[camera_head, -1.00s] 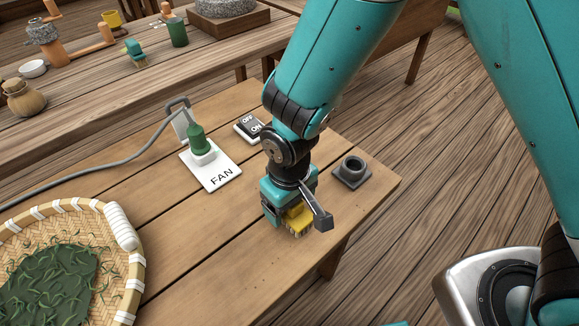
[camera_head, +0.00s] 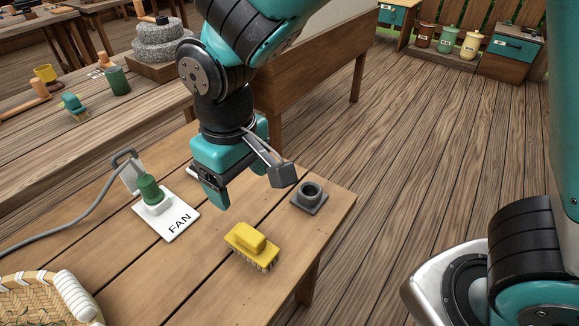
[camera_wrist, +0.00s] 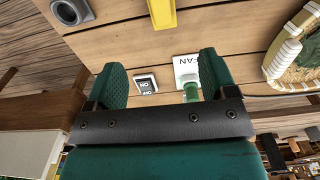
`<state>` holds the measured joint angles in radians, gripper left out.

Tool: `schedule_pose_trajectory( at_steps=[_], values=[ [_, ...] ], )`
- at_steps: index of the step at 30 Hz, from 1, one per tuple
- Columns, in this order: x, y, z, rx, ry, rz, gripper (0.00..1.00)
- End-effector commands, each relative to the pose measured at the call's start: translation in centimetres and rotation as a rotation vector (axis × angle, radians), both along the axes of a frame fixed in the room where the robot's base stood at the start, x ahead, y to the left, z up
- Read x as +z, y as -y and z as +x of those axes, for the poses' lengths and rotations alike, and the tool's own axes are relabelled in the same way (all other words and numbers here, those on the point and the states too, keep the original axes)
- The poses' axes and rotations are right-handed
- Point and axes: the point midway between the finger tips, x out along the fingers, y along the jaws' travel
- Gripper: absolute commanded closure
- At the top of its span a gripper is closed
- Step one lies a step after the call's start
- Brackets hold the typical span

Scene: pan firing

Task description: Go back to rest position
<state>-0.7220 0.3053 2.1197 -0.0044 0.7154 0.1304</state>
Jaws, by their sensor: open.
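My gripper (camera_head: 243,182) is open and empty, raised above the wooden table (camera_head: 200,275) in the head view. In the wrist view its two green fingers (camera_wrist: 165,85) stand wide apart with nothing between them. A yellow brush (camera_head: 251,246) lies on the table, bristles down, below and to the right of the gripper and apart from it. In the wrist view part of the brush (camera_wrist: 162,12) shows at the top edge.
A grey round holder (camera_head: 310,196) stands near the table's right corner. A white FAN plate (camera_head: 172,222) with a green plug (camera_head: 151,189) and cable is at left. The ON/OFF switch (camera_wrist: 146,84) shows in the wrist view. A woven basket (camera_head: 35,300) is at lower left. Open floor lies right.

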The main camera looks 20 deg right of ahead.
Motion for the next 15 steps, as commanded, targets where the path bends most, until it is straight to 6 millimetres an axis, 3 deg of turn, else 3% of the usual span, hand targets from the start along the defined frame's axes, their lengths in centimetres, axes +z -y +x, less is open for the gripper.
schedule_pose_trajectory(
  at_steps=[5, 9, 15],
  values=[
    [3.2, 3.6, -1.6, -0.012, -0.013, 0.095, 0.22],
    [6.2, 7.3, -5.3, -0.007, -0.017, 0.22, 0.22],
    [8.0, 9.7, -9.8, 0.013, 0.001, 0.339, 0.22]
  ],
)
